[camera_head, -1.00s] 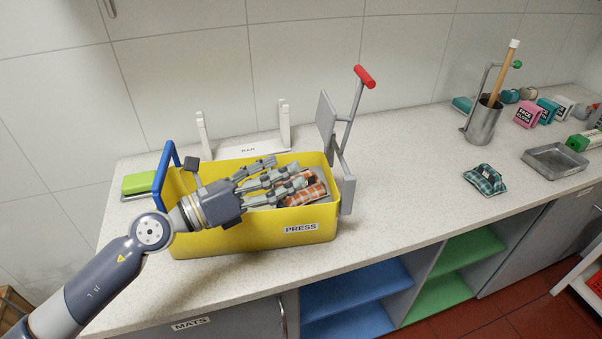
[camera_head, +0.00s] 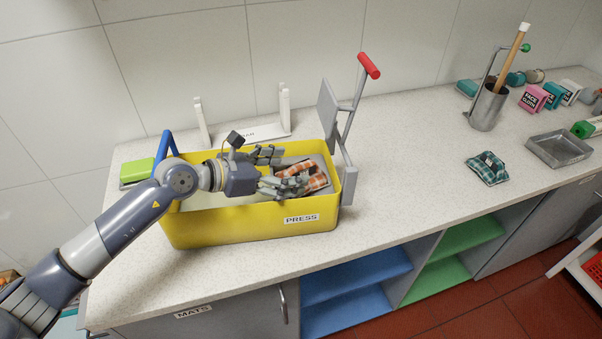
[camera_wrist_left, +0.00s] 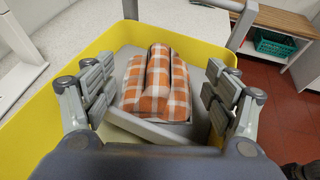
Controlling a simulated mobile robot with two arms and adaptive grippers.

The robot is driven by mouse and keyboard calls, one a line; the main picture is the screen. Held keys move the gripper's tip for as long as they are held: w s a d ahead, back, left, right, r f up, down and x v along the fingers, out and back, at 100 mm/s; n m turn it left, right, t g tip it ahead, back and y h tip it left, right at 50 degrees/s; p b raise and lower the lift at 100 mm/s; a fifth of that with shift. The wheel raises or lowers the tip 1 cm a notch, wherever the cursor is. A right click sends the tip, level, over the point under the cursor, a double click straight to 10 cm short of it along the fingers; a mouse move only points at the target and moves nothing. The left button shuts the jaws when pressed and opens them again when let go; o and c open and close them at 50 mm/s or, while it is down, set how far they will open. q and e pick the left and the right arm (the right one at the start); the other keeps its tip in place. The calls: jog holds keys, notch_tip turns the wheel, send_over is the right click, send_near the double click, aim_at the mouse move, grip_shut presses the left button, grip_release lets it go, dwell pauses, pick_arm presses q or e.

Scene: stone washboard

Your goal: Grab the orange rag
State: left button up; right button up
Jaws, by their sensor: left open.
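The orange and white checked rag (camera_head: 317,181) lies folded inside the right end of the yellow bucket (camera_head: 240,224) labelled PRESS. In the left wrist view the rag (camera_wrist_left: 157,85) shows between the two sides of my left gripper (camera_wrist_left: 160,95), which is open with its fingers apart on either side of it. In the head view my left gripper (camera_head: 285,172) reaches over the bucket from the left, its fingers pointing at the rag and covering part of it. I cannot tell whether the fingers touch the rag. My right gripper is not in view.
A grey press lever with a red handle (camera_head: 369,65) stands at the bucket's right end. A blue handle (camera_head: 167,146) rises at its left. A white rack (camera_head: 247,132) stands behind. A green checked cloth (camera_head: 488,168) and a metal tray (camera_head: 559,149) lie to the right.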

aim_at(301, 169)
pick_arm(q)
jog(key=p+x, duration=0.1)
jog(key=x, duration=0.2)
jog(key=shift+w+d, duration=0.15)
jog(key=shift+w, duration=0.05)
jog(key=shift+w+d+f, duration=0.3)
jog(key=shift+d+f, duration=0.05)
jog(key=shift+d, duration=0.1)
jog(key=c, duration=0.9)
jog(key=shift+o, duration=0.2)
jog(key=shift+r, duration=0.1)
